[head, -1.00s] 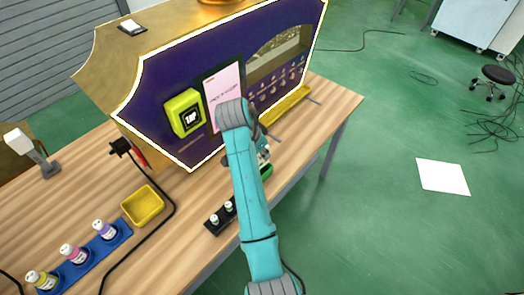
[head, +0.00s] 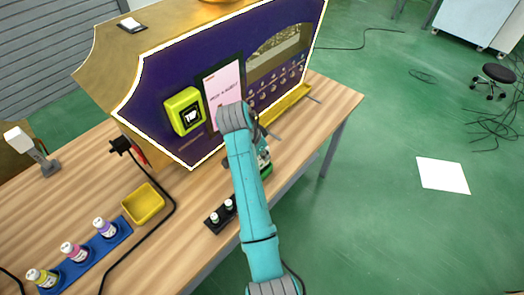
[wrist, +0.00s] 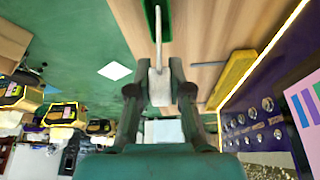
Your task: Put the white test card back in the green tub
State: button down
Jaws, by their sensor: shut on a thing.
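The white test card (wrist: 158,40) shows nearly edge-on in the wrist view, as a thin pale strip running up from between my fingertips. My gripper (wrist: 159,86) is shut on it. The green tub (wrist: 150,14) is partly in view at the top of the wrist view, and the card's far end lies beside or over it; I cannot tell whether it is inside. In the head view the green tub (head: 266,171) shows beside my arm on the table, partly covered. The card and fingertips are hidden or unclear there.
The purple vending machine (head: 160,125) stands close behind my arm, with a yellow tray (wrist: 236,76) along its front. A black rack (head: 216,224) with small bottles, a yellow bin (head: 144,205) and a blue rack (head: 84,262) stand to the left. The table's front edge is near.

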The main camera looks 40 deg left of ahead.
jog(key=shift+f, duration=1.9)
jog(key=shift+c, duration=1.7)
grip_release()
jog(key=shift+r, duration=1.15)
jog(key=shift+r, duration=3.85)
